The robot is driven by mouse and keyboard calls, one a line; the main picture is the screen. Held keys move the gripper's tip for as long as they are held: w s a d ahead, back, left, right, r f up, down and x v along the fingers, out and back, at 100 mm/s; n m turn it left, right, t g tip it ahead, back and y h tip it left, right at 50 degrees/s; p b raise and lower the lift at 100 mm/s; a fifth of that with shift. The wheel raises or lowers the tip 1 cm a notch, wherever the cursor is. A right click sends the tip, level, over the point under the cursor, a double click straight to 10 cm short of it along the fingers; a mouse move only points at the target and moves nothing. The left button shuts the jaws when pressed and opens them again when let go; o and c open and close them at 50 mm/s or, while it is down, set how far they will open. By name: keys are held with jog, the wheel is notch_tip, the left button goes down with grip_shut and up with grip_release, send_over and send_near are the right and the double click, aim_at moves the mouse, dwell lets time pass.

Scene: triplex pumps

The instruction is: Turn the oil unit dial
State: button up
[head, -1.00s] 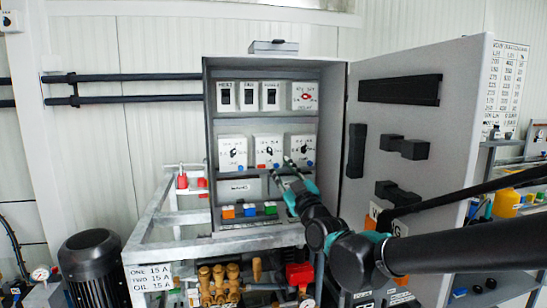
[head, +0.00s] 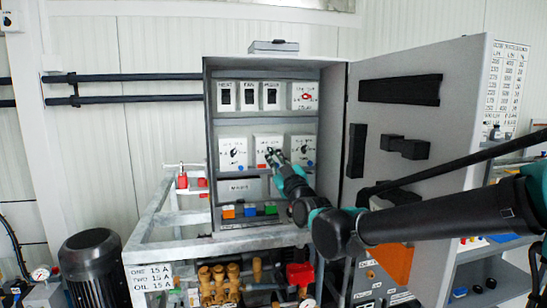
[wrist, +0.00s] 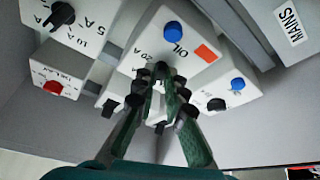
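The oil unit (wrist: 182,42) is a white box with a blue button, an orange-red patch and the label OIL. In the head view it is the middle box (head: 261,143) of the cabinet's lower row. Its black dial (wrist: 161,70) is at my fingertips in the wrist view. My gripper (wrist: 161,84) has its two fingers drawn close together, one on each side of the dial, and looks shut on it. In the head view my gripper (head: 270,155) covers the dial and part of the box front. The dial's exact angle is hard to read.
Similar dial boxes stand left (head: 232,153) and right (head: 303,150) of the oil unit, close to my fingers. Switches and a red-dial box (head: 304,96) are above. The open cabinet door (head: 415,125) stands to the right. A metal frame (head: 165,245) lies below.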

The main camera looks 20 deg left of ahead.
grip_shut()
jog(key=shift+m, duration=0.6)
jog(key=m+t+h, duration=0.1)
jog(key=m+h, duration=0.1)
jog(key=m, duration=0.2)
jog(key=m+t+h, duration=0.1)
jog(key=m+h, duration=0.1)
jog(key=m, duration=0.2)
jog(key=m+t+h, duration=0.1)
jog(key=m, duration=0.3)
jog(key=shift+s+a+m+t+h, duration=0.2)
jog(key=shift+a+m+t+h, duration=0.2)
jog(key=shift+m, duration=0.3)
jog(key=o, duration=0.6)
grip_release()
